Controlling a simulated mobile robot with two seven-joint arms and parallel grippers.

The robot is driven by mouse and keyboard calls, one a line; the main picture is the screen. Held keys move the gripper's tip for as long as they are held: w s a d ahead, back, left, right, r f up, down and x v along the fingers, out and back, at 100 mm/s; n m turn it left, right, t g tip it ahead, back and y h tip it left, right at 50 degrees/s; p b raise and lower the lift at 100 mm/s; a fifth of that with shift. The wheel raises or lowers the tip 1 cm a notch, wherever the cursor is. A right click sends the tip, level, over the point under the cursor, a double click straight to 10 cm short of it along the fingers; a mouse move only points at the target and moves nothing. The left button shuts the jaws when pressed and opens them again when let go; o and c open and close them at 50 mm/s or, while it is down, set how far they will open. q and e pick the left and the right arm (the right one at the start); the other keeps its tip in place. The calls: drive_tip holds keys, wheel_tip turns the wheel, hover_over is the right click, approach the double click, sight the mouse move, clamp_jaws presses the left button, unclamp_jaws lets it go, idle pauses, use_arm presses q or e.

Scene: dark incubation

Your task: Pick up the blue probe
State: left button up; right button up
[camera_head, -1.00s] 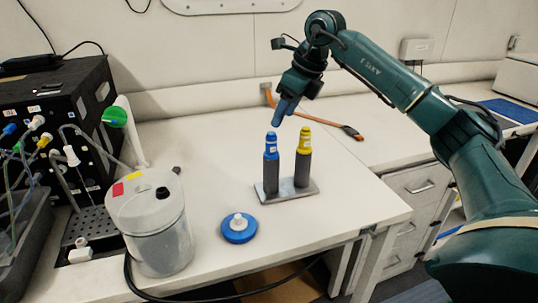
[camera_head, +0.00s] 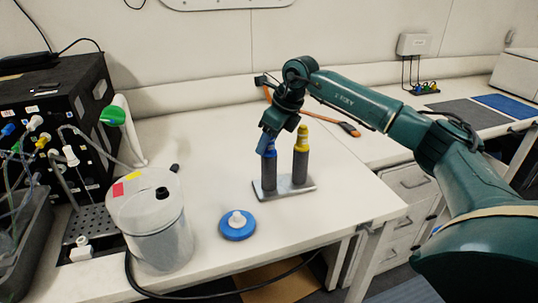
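The blue probe (camera_head: 269,172) stands upright in a grey metal holder (camera_head: 302,190) on the white bench, with a dark grey body and a blue top. A yellow-topped probe (camera_head: 301,155) stands upright just to its right. My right gripper (camera_head: 267,143) points down over the blue probe's top, and its fingers hide most of that blue top. The fingers are at the top's height; I cannot tell whether they touch it or how far apart they are. My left gripper is not in view.
A blue disc with a white knob (camera_head: 237,225) lies in front of the holder. A translucent canister (camera_head: 155,225) stands to the left, beside a black box (camera_head: 60,120) with tubes. An orange-handled tool (camera_head: 325,120) lies behind. The bench's front right is clear.

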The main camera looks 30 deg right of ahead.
clamp_jaws()
idle(0.3)
drive_tip(key=shift+r, duration=0.1)
